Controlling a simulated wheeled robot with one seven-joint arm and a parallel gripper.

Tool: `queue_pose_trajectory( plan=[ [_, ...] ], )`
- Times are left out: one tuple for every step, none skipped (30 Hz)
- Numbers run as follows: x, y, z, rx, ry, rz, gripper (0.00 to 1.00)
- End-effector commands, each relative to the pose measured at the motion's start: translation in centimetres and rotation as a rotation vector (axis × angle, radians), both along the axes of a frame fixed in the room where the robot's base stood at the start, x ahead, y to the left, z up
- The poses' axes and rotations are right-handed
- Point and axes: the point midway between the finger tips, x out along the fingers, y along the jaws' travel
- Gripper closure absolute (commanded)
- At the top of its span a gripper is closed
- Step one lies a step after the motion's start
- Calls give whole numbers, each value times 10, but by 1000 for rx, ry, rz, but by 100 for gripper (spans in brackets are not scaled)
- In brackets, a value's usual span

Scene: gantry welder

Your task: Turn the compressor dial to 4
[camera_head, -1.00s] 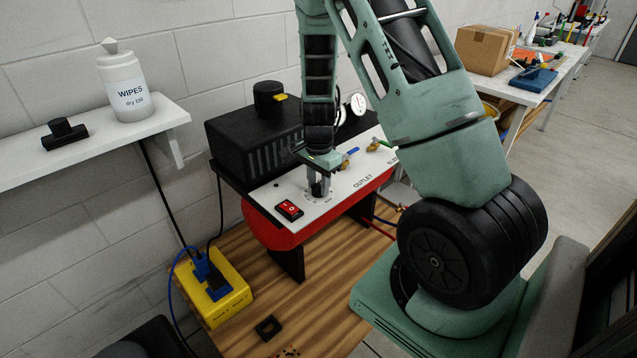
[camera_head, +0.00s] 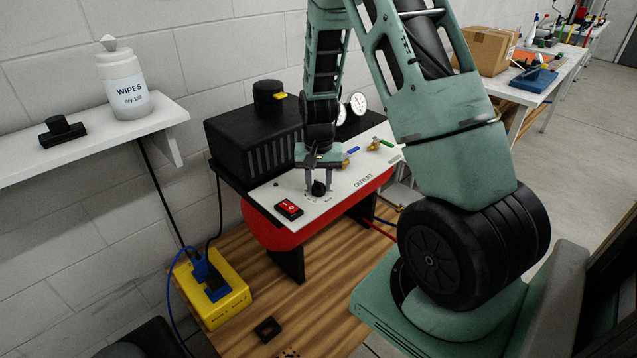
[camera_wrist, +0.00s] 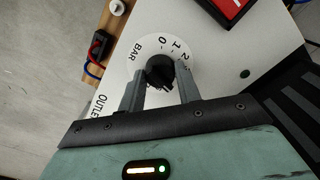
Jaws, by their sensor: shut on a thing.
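The compressor dial (camera_head: 319,188) is a small black knob on the sloping white panel (camera_head: 352,187). In the wrist view the dial (camera_wrist: 160,70) sits on a round white scale (camera_wrist: 152,44) with BAR, 0, 1 and 2 readable. The higher numbers are hidden behind my gripper, and I cannot tell where the knob's pointer stands. My gripper (camera_head: 319,184) reaches down to the panel with one finger on each side of the dial. In the wrist view my gripper (camera_wrist: 161,90) is shut on the dial.
A red switch (camera_head: 289,208) lies just left of the dial. The black motor housing (camera_head: 250,140) is behind. A yellow power box (camera_head: 212,292) sits at lower left.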

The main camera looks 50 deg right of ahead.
Motion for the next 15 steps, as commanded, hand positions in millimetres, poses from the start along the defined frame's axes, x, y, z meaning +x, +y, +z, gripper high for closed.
queue_pose_trajectory(
  plan=[
    [0,0,0,-1,-2,32,89],
    [0,0,0,-1,-2,52,89],
    [0,0,0,-1,-2,76,89],
    [0,-1,0,-1,-2,92,89],
    [0,-1,0,-1,-2,107,89],
    [0,-1,0,-1,-2,128,89],
    [0,-1,0,-1,-1,141,89],
    [0,-1,0,-1,-1,153,89],
    [0,-1,0,-1,-2,169,89],
    [1,0,0,-1,-2,178,89],
    [1,0,0,-1,-2,186,89],
    [1,0,0,-1,-2,196,89],
    [1,0,1,-1,-2,203,89],
    [1,0,1,-1,-2,209,89],
    [1,0,1,-1,-2,215,89]
  ],
)
